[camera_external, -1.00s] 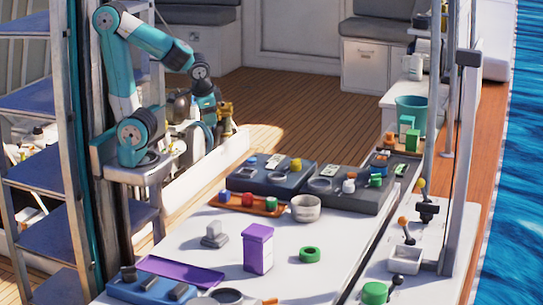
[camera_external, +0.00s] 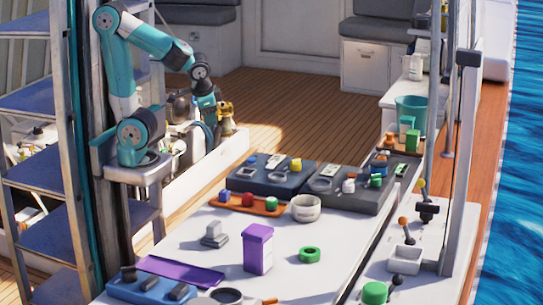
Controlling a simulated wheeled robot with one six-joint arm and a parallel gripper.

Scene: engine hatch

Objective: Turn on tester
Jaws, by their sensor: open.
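Two dark grey panels stand side by side at the back of the white table, a left panel (camera_external: 252,187) and a right panel (camera_external: 330,198). Both carry small displays, round parts and coloured knobs. I cannot tell for sure which is the tester, and no on or off state can be read. My gripper (camera_external: 211,118) hangs at the end of my bent teal arm at the upper left, over the clutter beside the table. It is well apart from both panels and is small and hard to make out. I see nothing held in it.
An orange tray (camera_external: 262,208) with coloured pieces and a grey bowl (camera_external: 306,208) sit before the panels. A purple box (camera_external: 258,252), purple tray (camera_external: 170,270) and green ring (camera_external: 309,254) lie nearer. Posts and levers line the right side. The deck behind the table is clear.

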